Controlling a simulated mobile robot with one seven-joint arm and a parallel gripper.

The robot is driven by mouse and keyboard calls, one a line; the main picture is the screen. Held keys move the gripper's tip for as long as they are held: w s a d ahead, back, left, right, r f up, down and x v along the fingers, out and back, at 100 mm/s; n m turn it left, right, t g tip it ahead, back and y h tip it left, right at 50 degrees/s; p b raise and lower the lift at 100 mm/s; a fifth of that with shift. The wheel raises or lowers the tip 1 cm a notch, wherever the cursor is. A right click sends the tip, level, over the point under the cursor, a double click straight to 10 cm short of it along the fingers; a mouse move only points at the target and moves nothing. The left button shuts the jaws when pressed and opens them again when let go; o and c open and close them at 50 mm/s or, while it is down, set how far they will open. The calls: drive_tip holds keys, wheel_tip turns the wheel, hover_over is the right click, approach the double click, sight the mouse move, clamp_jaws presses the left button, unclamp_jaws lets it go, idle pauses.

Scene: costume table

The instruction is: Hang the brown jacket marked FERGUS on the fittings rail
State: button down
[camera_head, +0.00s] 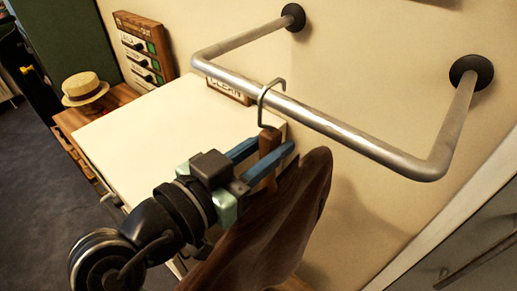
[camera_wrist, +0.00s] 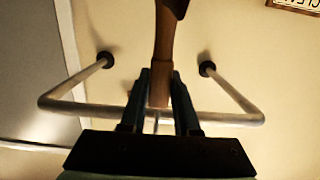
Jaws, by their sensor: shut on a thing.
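My gripper (camera_head: 271,152) is shut on the wooden neck of a hanger (camera_head: 267,143), just below the fittings rail (camera_head: 350,137). The hanger's metal hook (camera_head: 262,106) reaches up and appears to pass over the rail; I cannot tell whether it rests on it. The brown jacket (camera_head: 268,232) hangs below and to the right of my gripper. No FERGUS marking shows. In the wrist view the neck (camera_wrist: 160,82) is between my fingers, with the rail (camera_wrist: 88,107) behind them.
The rail's two ends meet the wall at dark round mounts (camera_head: 471,76). A white-topped cabinet (camera_head: 140,130) stands below left, with a CLEAN sign (camera_head: 228,90) behind it. A straw hat (camera_head: 84,89) sits on a wooden surface at the left. The rail to the right is bare.

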drive_tip(key=shift+w+d+r, duration=0.2)
drive_tip(key=shift+w+d, duration=0.4)
drive_tip(key=shift+w, duration=0.15)
drive_tip(key=shift+w+d+f, duration=0.1)
drive_tip(key=shift+w, duration=0.1)
drive_tip(key=shift+f+b, duration=0.7)
drive_tip(key=shift+f, duration=0.05)
drive_tip(key=c, duration=0.6)
unclamp_jaws()
drive_tip(key=shift+s, duration=0.1)
drive_tip(key=shift+o, duration=0.2)
drive_tip(key=shift+f, duration=0.3)
drive_tip(key=b+v, duration=0.5)
drive_tip(key=v, duration=0.8)
drive_tip(key=shift+r, duration=0.15)
